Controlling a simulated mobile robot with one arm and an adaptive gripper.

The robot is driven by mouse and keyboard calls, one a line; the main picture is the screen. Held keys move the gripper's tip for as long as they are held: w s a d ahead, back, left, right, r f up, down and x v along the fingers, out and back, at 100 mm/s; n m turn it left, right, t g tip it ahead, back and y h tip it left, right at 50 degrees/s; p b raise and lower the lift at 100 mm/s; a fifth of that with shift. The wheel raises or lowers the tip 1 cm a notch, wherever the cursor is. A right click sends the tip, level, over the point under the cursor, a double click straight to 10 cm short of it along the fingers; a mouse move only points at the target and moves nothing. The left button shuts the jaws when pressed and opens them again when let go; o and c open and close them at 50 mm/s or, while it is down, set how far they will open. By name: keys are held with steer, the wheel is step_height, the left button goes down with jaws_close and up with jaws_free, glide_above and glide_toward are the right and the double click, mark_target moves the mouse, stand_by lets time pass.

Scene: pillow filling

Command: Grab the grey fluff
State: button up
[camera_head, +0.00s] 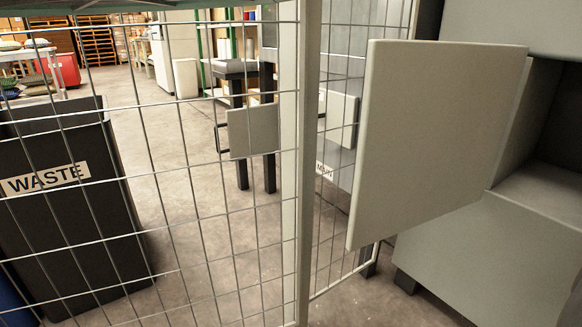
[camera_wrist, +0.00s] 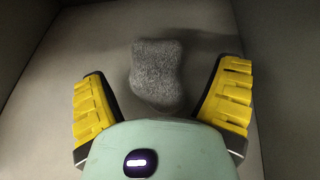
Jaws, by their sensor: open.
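The grey fluff (camera_wrist: 158,78) is a rough, speckled grey lump lying on the pale floor of a box-like compartment in the wrist view. My gripper (camera_wrist: 163,88) is open, with one yellow-padded finger to the left of the fluff and one to the right. The fluff lies between and slightly beyond the fingers, with clear gaps on both sides. Its near end comes close to my gripper's pale green body. The fluff and my gripper are not visible in the head view.
Compartment walls (camera_wrist: 30,40) rise on both sides in the wrist view. In the head view, an open cabinet door (camera_head: 430,140) stands beside an open grey cabinet (camera_head: 490,255). A wire mesh fence (camera_head: 303,170) and a black waste bin (camera_head: 75,220) stand to the left.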

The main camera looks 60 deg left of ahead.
steer(key=shift+w+a+f+b, duration=0.25)
steer(key=shift+w+b, duration=0.1)
steer(key=shift+b, duration=0.8)
steer(key=shift+r, duration=0.2)
steer(key=shift+c, duration=0.2)
steer(key=shift+d, duration=0.15)
steer(key=c, duration=1.2)
steer(key=shift+o, duration=0.2)
